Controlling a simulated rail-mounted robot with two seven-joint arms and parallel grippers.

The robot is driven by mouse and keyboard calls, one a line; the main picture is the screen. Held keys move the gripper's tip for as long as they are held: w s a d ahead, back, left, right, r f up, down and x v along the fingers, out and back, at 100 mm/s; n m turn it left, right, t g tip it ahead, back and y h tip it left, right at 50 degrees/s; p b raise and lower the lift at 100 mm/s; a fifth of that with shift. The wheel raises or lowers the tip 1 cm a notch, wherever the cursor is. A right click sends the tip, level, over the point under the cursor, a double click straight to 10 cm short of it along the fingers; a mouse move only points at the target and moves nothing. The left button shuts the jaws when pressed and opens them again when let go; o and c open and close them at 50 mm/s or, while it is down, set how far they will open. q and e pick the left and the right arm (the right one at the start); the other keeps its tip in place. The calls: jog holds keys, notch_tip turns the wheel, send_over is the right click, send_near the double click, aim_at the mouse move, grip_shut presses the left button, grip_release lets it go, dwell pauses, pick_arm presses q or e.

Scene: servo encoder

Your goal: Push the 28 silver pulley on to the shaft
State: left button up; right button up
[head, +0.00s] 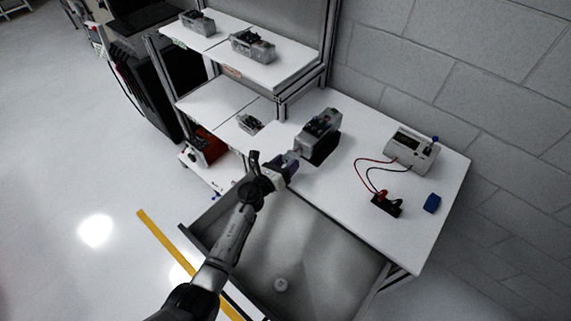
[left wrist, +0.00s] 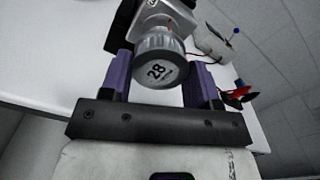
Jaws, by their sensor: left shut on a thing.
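The silver pulley (left wrist: 158,62) has a ribbed rim and a dark "28" on its pale face, which points at the left wrist camera. My left gripper (left wrist: 160,74) has its purple fingers on both sides of the pulley and is shut on it. Behind the pulley is the grey metal body of the servo unit (left wrist: 168,10). The pulley hides the shaft, so I cannot tell how far on it sits. In the head view, my left gripper (head: 288,162) is at the near-left end of the servo unit (head: 319,132) on the white table. My right gripper is not in view.
An open grey drawer (head: 330,255) lies below the table (head: 345,180), with a small round silver part (head: 280,285) inside. A meter box (head: 410,150) with red and black leads and a blue block (head: 432,203) stand right. Shelves (head: 275,70) with similar units rise behind left.

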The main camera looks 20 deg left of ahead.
pick_arm(q)
jog(key=shift+r, duration=0.1)
jog(key=o, duration=1.1)
jog(key=shift+o, duration=0.2)
jog(key=shift+c, duration=0.5)
jog(key=shift+s+a, duration=0.15)
jog(key=shift+s, duration=0.25)
jog(key=shift+p+v, duration=0.5)
jog(key=shift+v, duration=0.35)
jog(key=shift+s+a, duration=0.1)
jog(key=shift+s, duration=0.15)
